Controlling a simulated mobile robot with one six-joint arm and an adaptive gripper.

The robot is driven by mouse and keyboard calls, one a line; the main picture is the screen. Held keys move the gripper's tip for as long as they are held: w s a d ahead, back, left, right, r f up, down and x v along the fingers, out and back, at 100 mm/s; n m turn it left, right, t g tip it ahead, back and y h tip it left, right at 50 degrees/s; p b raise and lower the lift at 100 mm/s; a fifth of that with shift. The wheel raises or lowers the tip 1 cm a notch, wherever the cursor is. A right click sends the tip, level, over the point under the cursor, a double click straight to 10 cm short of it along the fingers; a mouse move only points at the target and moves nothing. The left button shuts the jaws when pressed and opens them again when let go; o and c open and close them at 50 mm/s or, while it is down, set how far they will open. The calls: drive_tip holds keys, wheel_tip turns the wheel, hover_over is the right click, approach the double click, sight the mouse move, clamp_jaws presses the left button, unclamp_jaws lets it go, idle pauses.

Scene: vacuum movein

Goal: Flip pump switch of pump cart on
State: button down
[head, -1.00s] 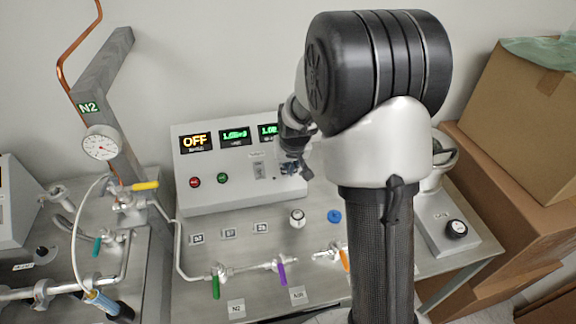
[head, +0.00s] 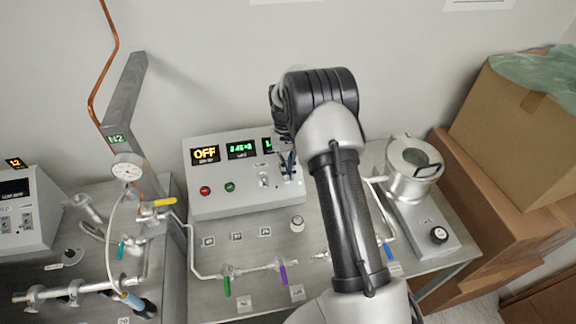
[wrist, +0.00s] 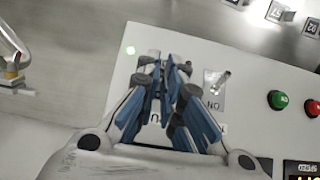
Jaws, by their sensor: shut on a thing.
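The pump cart's white control box (head: 245,195) stands against the wall, with an orange OFF display (head: 205,153) and green number displays (head: 242,150). One toggle switch (head: 264,180) on its sloped front is free; it also shows in the wrist view (wrist: 222,82) beside an ON label. My gripper (head: 288,168) is at the box's front, right of that free toggle. In the wrist view my gripper (wrist: 167,72) has its blue fingers closed together over the panel, shut on the right-hand switch. The fingers largely hide that switch, so its position cannot be told.
Red (head: 205,190) and green (head: 229,187) buttons lie left of the switches. Valves with coloured handles and pipes (head: 250,268) run along the cart front. A metal chamber (head: 412,170) stands right, cardboard boxes (head: 520,130) beyond. A gauge post (head: 130,110) stands left.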

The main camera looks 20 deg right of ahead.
drive_tip(key=shift+w+g, duration=0.2)
drive_tip(key=shift+g, duration=0.2)
drive_tip(key=c, duration=1.7)
unclamp_jaws()
drive_tip(key=v, duration=1.2)
drive_tip(key=shift+d, duration=0.15)
drive_tip(key=shift+r, duration=0.1)
